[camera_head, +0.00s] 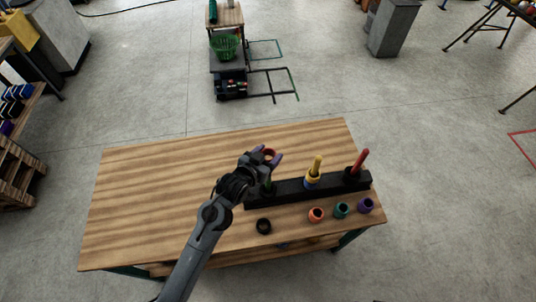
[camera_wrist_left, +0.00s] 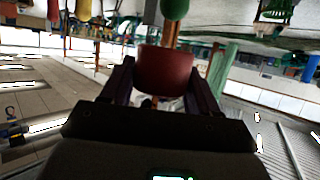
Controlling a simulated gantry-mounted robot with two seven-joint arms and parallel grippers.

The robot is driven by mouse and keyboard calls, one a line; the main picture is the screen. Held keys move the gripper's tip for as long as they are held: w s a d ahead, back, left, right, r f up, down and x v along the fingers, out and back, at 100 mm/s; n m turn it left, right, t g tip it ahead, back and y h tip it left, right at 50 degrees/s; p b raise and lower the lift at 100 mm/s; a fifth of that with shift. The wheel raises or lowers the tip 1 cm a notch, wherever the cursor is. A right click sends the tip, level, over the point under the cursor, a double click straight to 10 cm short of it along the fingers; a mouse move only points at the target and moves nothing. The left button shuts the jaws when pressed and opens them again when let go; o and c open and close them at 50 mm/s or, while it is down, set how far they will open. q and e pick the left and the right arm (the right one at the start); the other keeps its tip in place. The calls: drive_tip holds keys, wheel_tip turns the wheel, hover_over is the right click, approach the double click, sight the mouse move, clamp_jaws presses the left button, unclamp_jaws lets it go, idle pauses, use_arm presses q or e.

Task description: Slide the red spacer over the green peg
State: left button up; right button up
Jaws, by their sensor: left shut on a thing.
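The red spacer (camera_head: 270,153) is held between the fingers of my left gripper (camera_head: 269,158), above the left end of the black peg rack. In the left wrist view the red spacer (camera_wrist_left: 164,72) sits between the two dark fingers. The green peg (camera_head: 268,182) stands at the rack's left end, partly hidden by the gripper. Its rounded green tip (camera_wrist_left: 175,9) shows at the top of the left wrist view, which looks upside down. A gap shows between tip and spacer there, so the spacer is not around the peg. My right gripper is not in view.
The black rack (camera_head: 290,190) also holds a yellow peg (camera_head: 318,164) with rings at its base and a red peg (camera_head: 361,160). In front lie black (camera_head: 263,226), orange (camera_head: 316,214), teal (camera_head: 341,210) and purple (camera_head: 366,205) spacers. The wooden table's (camera_head: 160,190) left side is clear.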

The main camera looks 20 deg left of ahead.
use_arm(q)
drive_tip(key=shift+f+b, duration=0.55)
drive_tip(key=shift+f, duration=0.2)
drive_tip(key=shift+f+b, duration=0.6)
drive_tip(key=shift+f, duration=1.2)
drive_tip(key=o, duration=1.1)
drive_tip(key=shift+o, duration=0.2)
drive_tip(key=v, duration=1)
drive_tip(key=shift+s+r+b, duration=0.2)
drive_tip(key=shift+s+b, duration=0.1)
drive_tip(key=shift+s, duration=0.1)
